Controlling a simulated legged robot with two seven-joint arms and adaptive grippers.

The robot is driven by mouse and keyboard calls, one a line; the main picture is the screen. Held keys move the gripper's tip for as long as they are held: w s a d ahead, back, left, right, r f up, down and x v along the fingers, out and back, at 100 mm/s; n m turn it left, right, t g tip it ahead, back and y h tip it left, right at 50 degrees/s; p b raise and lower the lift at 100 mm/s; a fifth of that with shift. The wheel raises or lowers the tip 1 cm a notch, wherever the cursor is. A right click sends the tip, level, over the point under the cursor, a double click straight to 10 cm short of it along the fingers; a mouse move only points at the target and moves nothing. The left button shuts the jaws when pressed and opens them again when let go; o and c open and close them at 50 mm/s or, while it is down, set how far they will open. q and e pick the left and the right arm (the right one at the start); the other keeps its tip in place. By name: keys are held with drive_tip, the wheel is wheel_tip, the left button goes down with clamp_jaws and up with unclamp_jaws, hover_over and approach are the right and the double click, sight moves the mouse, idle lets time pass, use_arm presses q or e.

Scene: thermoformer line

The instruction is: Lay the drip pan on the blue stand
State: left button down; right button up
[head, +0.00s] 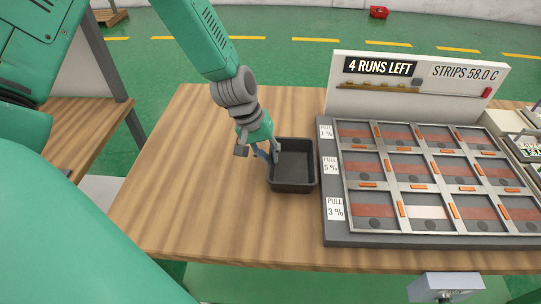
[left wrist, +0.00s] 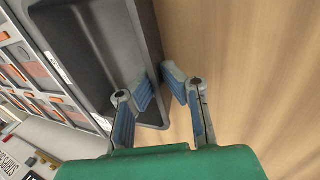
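The drip pan (head: 292,182) is a dark grey, open rectangular tray on the wooden table, just left of the panel board. My left gripper (head: 269,153) is at the pan's left wall. In the left wrist view the pan (left wrist: 90,50) fills the upper left, and the gripper (left wrist: 159,82) has one blue-padded finger inside the wall and the other outside. The fingertips are close together with the wall between them, so it looks shut on the pan. I see no blue stand in these views. My right gripper is out of view.
A grey-framed board (head: 333,232) with several panels covers the table's right side, with a white sign (head: 418,75) behind it. The wooden table (head: 180,200) is bare left of the pan. A second wooden surface (head: 85,128) stands further left. A red bin (head: 379,12) is far back.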

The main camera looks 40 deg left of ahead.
use_arm(q)
drive_tip(key=c, duration=1.7)
unclamp_jaws()
drive_tip(key=shift+r, duration=0.1)
